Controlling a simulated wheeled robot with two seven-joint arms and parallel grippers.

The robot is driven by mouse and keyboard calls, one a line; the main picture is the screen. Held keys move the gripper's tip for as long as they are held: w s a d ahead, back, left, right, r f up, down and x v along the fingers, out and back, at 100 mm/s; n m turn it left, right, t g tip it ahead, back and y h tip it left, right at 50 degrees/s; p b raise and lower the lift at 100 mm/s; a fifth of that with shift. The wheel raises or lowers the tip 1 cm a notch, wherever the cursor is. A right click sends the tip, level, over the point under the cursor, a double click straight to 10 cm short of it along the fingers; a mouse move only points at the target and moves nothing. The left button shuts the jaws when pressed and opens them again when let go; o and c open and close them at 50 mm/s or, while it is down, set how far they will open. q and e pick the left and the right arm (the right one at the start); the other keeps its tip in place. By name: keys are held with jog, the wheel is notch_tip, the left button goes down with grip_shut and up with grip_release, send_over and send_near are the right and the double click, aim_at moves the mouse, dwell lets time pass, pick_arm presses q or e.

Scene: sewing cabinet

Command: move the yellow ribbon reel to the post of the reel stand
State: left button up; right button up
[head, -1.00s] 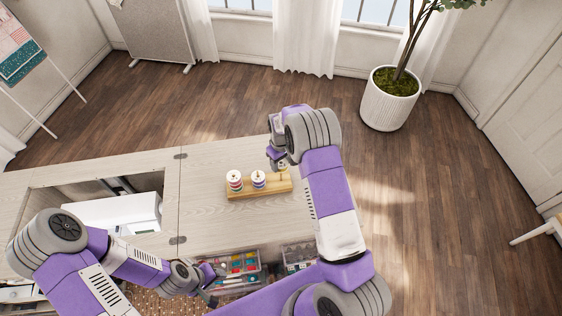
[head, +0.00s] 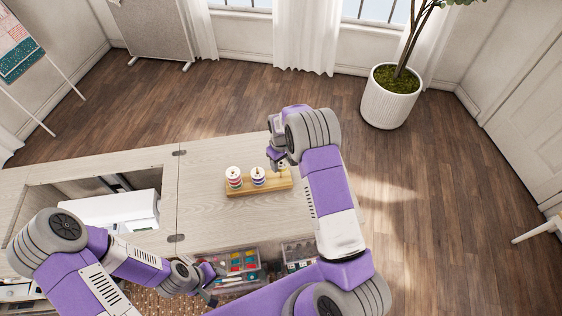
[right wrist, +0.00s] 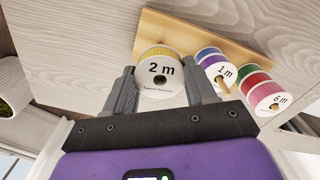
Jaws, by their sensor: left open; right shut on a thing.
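The yellow ribbon reel (right wrist: 162,72), with a white face marked "2 m", is between the fingers of my right gripper (right wrist: 162,92), which is shut on it. Its centre hole shows dark, with no post tip through it. The wooden reel stand (head: 247,190) lies on the cabinet top. In the wrist view the reel overlaps the stand's board (right wrist: 195,38) near one end; the height between them cannot be told. In the head view my right gripper (head: 278,160) is at the stand's right end, and the reel is mostly hidden. My left gripper (head: 212,287) is open, low at the front.
Two reel stacks stand on the stand: one marked "1 m" (right wrist: 222,72) and one marked "6 m" (right wrist: 270,97). A white sewing machine (head: 110,210) sits in the cabinet opening at left. Clear bins of supplies (head: 235,265) are at the front. The cabinet top behind the stand is clear.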

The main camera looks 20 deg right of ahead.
jog(key=shift+f, duration=0.15)
jog(key=o, duration=1.1)
notch_tip(320, 180, up, 8)
jog(key=shift+f, duration=0.2)
